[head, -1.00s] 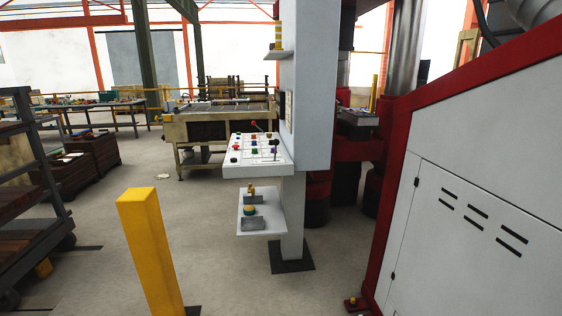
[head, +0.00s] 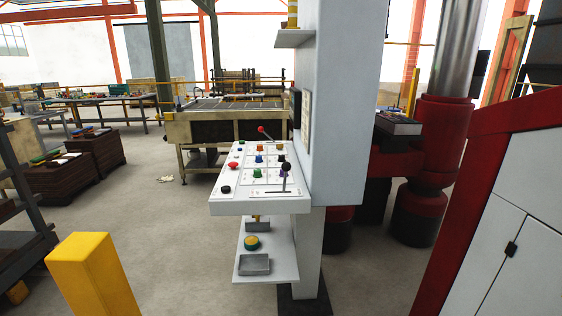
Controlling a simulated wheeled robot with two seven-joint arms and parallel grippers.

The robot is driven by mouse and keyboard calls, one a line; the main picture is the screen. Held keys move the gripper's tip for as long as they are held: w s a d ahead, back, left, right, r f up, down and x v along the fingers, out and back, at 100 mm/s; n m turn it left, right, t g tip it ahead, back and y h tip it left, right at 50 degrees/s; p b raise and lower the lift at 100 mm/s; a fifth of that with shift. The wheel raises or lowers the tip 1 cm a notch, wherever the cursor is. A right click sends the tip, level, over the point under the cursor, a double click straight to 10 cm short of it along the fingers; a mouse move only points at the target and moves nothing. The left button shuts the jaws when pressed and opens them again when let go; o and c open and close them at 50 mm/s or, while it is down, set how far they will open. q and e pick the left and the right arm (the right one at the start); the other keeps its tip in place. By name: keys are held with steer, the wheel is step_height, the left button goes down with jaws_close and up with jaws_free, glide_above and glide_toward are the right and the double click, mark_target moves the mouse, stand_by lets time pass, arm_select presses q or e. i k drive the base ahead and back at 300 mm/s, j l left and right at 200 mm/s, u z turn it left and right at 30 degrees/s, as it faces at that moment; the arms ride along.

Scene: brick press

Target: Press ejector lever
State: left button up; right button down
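A white control panel (head: 232,206) juts out from a grey-white column (head: 345,110) ahead, a little right of the picture's middle. Two levers stand on it: a red-knobbed lever (head: 263,131) at its back edge and a black-knobbed lever (head: 285,168) at its right front, beside a slot. I cannot read which is the ejector lever. Several coloured buttons and knobs, including a red one (head: 233,166), sit between and left of them. Neither of my grippers is in view.
A yellow post (head: 92,275) stands at the lower left. A shelf (head: 268,265) with a green-and-yellow button sits below the panel. Red and white machine housing (head: 500,210) fills the right. A dark rack stands at far left. The floor between post and panel is clear.

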mark_target(286, 166)
steer(key=i+l+u, duration=0.5)
steer(key=i+l, duration=0.2)
steer(key=i, duration=0.1)
